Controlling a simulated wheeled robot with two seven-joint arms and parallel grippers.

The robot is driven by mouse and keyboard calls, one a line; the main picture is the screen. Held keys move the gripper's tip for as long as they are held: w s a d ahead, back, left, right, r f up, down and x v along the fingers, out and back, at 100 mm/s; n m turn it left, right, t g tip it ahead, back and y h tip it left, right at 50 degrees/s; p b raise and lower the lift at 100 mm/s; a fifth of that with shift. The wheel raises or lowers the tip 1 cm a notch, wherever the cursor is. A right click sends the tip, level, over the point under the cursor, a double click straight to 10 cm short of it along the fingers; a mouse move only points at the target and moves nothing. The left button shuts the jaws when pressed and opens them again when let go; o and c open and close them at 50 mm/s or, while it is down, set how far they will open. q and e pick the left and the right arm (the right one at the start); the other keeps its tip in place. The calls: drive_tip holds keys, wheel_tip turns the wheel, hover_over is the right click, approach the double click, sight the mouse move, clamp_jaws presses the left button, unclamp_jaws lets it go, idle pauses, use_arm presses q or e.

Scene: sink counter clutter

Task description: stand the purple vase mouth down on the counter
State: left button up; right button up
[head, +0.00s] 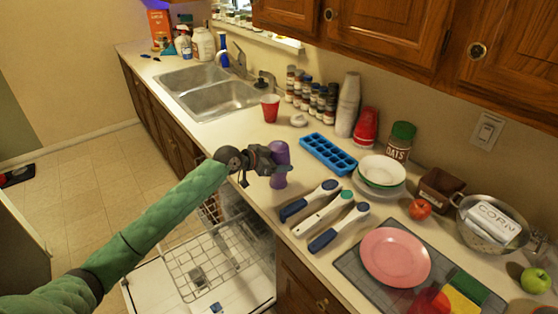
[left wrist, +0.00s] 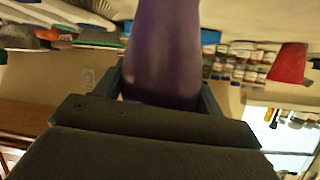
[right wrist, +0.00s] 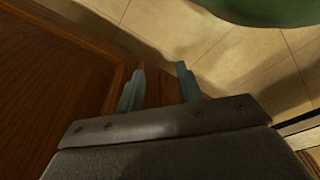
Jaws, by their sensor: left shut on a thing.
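The purple vase (head: 280,151) is roughly upright near the counter's front edge, by the dishwasher, in the head view. My left gripper (head: 277,169) is shut on it around its middle. I cannot tell which end is the mouth, nor whether the lower end touches the counter (head: 243,149). In the left wrist view the vase (left wrist: 163,55) fills the space between the fingers (left wrist: 160,95), and its lower part is hidden by the gripper body. My right gripper (right wrist: 158,85) is open and empty near a wooden cabinet front; it does not show in the head view.
Behind the vase are a blue ice tray (head: 328,154) and a red cup (head: 270,107). Several handled utensils (head: 322,213) lie to its right. The open dishwasher rack (head: 205,265) is below. Bare counter lies between the vase and sink (head: 215,94).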

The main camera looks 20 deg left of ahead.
use_arm(q)
drive_tip(key=shift+f, duration=0.3)
use_arm(e)
drive_tip(key=shift+f, duration=0.25)
use_arm(q)
drive_tip(key=o, duration=1.3)
use_arm(e)
drive_tip(key=shift+r, duration=0.15)
use_arm(q)
drive_tip(key=b+v, duration=0.3)
drive_tip(key=v, duration=0.4)
drive_tip(key=shift+s+a+r+b, duration=0.2)
drive_tip(key=shift+s+b, duration=0.1)
drive_tip(key=shift+b, duration=0.05)
use_arm(e)
wheel_tip(320, 180, up, 9)
drive_tip(key=w+a, duration=0.2)
drive_tip(key=shift+w+a+g, duration=0.3)
drive_tip(key=shift+a, duration=0.1)
use_arm(q)
drive_tip(key=shift+s+a, duration=0.1)
use_arm(e)
drive_tip(key=shift+s+f, duration=0.15)
drive_tip(key=shift+f, duration=0.05)
